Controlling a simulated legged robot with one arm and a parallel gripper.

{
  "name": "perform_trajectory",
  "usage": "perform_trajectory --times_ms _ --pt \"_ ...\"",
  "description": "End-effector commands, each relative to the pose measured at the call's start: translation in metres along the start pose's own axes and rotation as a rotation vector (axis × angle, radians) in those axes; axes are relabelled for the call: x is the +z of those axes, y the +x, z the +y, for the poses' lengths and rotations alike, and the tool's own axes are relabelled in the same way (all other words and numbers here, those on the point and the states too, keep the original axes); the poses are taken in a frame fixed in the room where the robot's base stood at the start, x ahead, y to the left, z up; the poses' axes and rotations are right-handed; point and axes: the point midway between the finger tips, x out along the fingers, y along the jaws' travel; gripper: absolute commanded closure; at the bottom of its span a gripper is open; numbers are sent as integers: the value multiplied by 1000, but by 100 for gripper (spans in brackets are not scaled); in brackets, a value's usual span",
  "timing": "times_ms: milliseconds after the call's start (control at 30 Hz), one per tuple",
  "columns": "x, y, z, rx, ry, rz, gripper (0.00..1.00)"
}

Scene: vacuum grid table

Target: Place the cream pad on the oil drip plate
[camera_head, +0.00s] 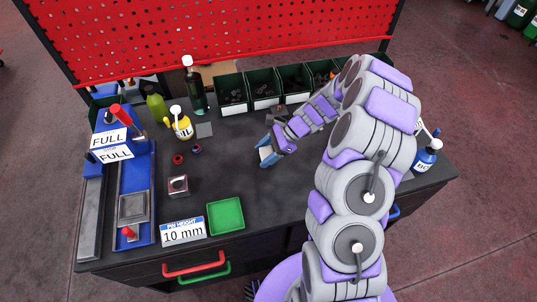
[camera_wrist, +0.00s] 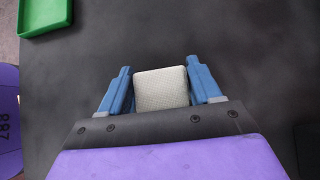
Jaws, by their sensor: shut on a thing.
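My gripper (camera_head: 264,156) is over the middle of the dark table, with its blue fingers toward the left. In the wrist view my gripper (camera_wrist: 158,68) is shut on the cream pad (camera_wrist: 161,89), a pale, speckled block with rounded corners between the two blue fingers. A flat grey square (camera_head: 204,130), which looks like the oil drip plate, lies left of and behind my gripper, beside a yellow oil bottle (camera_head: 181,124). Its top looks bare. It is not in the wrist view.
A green tray (camera_head: 225,215) and a "10 mm" sign (camera_head: 183,232) are at the front. A small metal block (camera_head: 178,185) and red rings (camera_head: 178,159) lie left of my gripper. Dark green bins (camera_head: 264,93) and a dark bottle (camera_head: 195,87) line the back. A blue fixture (camera_head: 128,175) fills the left.

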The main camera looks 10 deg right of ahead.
Motion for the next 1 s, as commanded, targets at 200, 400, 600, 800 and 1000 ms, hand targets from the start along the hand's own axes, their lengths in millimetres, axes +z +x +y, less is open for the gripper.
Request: perform_trajectory --times_ms 200,400,600,800,1000 --pt "-1 -1 0 -1 0 -1 71" --pt "4 -6 0 -1 -1 -1 71" --pt "19 -21 0 -2 -2 0 71" --pt "22 -33 20 0 4 -3 71" --pt "15 -48 63 -4 5 -3 71"
